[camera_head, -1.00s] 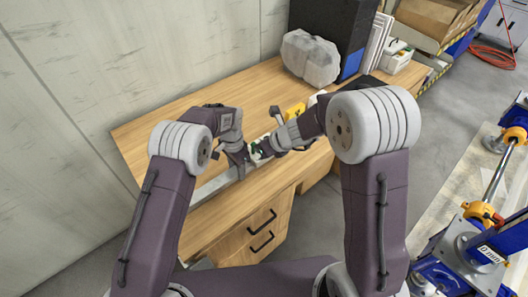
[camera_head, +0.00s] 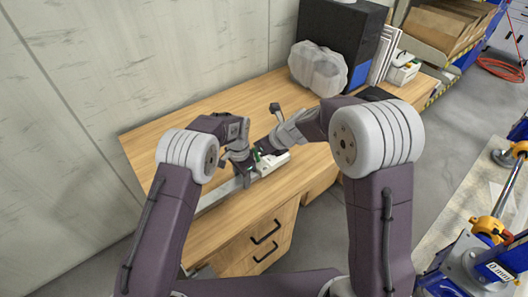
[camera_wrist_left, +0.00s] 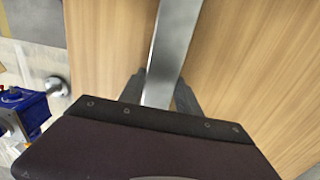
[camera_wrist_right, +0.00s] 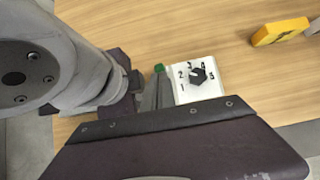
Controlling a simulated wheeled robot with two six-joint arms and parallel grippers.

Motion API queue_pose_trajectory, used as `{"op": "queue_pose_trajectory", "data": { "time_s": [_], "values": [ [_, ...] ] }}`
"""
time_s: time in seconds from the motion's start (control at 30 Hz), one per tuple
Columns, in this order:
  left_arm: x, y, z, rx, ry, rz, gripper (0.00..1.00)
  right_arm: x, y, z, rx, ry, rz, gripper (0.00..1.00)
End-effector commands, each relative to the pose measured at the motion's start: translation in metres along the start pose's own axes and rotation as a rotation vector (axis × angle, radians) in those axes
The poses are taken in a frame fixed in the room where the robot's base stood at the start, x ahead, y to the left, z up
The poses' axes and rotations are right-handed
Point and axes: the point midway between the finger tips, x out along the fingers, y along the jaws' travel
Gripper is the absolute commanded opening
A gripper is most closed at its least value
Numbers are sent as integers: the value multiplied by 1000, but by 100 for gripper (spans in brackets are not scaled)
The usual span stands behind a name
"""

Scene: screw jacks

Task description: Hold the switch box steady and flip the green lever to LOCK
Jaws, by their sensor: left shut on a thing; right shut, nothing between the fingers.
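The white switch box (camera_head: 274,161) lies on the wooden bench in the head view. In the right wrist view its face (camera_wrist_right: 198,89) shows a black dial with numbers. The green lever (camera_wrist_right: 159,69) shows as a small tip beside the dial face, and also in the head view (camera_head: 257,155). Its setting and any LOCK label cannot be read. My left gripper (camera_head: 243,175) is shut on a grey metal bar (camera_wrist_left: 175,40) that runs toward the box in the head view. My right gripper (camera_wrist_right: 158,88) is shut and empty, its fingertips close to the lever; contact cannot be told.
A yellow block (camera_wrist_right: 280,31) lies on the bench beyond the box. A wrapped grey lump (camera_head: 318,67) and a black cabinet (camera_head: 345,35) stand at the back. Blue screw jacks (camera_head: 480,262) stand at the right.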

Motion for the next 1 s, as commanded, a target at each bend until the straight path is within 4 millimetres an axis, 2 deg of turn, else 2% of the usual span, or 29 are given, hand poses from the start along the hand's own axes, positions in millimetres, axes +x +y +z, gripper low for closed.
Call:
{"op": "queue_pose_trajectory", "data": {
  "time_s": [0.43, 0.57, 0.67, 1.0],
  "values": [
    [0, 0, 0, 0, 0, 0, 0, -4, 0, 1, 1, 0, -1, 0],
    [0, 0, 0, 0, 0, 0, 0, -19, -1, -6, 2, -1, -3, 0],
    [0, 0, 0, 0, 0, 0, 0, -40, -1, -17, 3, -1, -3, 0],
    [0, 0, 0, 0, 1, -1, 0, -88, 0, 40, -3, -3, -2, 0]
  ]
}}
